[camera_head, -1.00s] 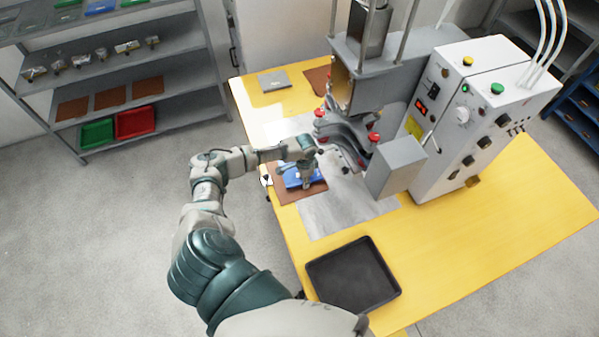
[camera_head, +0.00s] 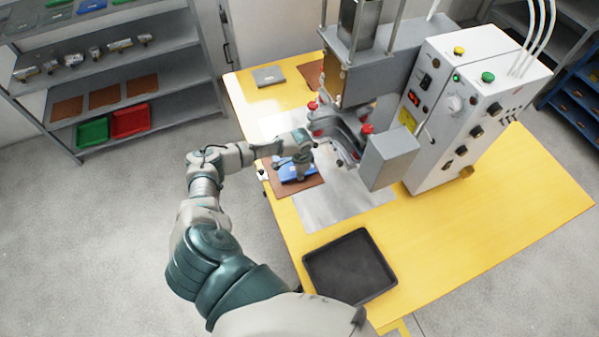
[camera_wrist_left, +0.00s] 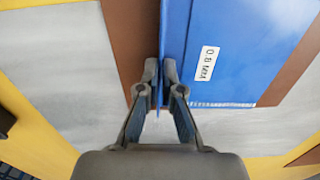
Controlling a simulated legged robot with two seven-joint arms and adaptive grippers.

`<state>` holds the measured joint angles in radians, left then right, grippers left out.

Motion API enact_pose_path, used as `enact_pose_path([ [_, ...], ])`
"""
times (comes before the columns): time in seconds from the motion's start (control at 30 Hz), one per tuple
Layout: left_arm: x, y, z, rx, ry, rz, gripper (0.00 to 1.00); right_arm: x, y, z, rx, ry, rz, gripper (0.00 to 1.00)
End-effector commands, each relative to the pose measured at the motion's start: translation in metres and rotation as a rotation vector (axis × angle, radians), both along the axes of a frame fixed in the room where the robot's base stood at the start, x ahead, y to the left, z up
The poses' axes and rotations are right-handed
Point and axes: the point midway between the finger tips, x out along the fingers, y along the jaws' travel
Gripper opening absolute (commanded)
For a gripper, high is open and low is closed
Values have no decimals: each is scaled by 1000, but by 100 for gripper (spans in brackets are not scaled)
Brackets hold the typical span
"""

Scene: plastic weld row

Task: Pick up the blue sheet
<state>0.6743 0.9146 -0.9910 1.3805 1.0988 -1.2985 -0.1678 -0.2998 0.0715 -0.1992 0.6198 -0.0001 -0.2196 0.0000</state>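The blue sheet (camera_head: 291,172) lies on a brown mat (camera_head: 312,183) near the left edge of the yellow table. In the left wrist view the blue sheet (camera_wrist_left: 235,40) fills the upper right and bears a white label. My left gripper (camera_head: 300,177) is over the sheet in the head view and hides part of it. In the left wrist view my left gripper (camera_wrist_left: 161,75) has its fingertips close together, with a thin blue edge of the sheet between them. Whether the sheet is clear of the mat cannot be told. My right gripper is not in view.
A press machine (camera_head: 475,105) stands just right of the sheet, with its clamp arms close to my gripper. A grey metal plate (camera_head: 325,205) lies beside the brown mat. A black tray (camera_head: 350,267) sits at the table's front. Shelves (camera_head: 105,85) stand at the left.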

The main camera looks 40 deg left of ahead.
Motion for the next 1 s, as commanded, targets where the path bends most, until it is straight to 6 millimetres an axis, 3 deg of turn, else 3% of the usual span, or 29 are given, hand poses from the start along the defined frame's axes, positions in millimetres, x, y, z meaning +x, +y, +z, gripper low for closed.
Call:
enact_pose_path([
  [0.23, 1, 0, 35, 0, -6, 1, 0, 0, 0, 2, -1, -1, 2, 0],
  [0.7, -94, -64, 42, -2, -2, -4, 0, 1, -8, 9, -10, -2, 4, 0],
  [1.0, -127, -86, 46, -2, -3, -1, 0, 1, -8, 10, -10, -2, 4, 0],
])
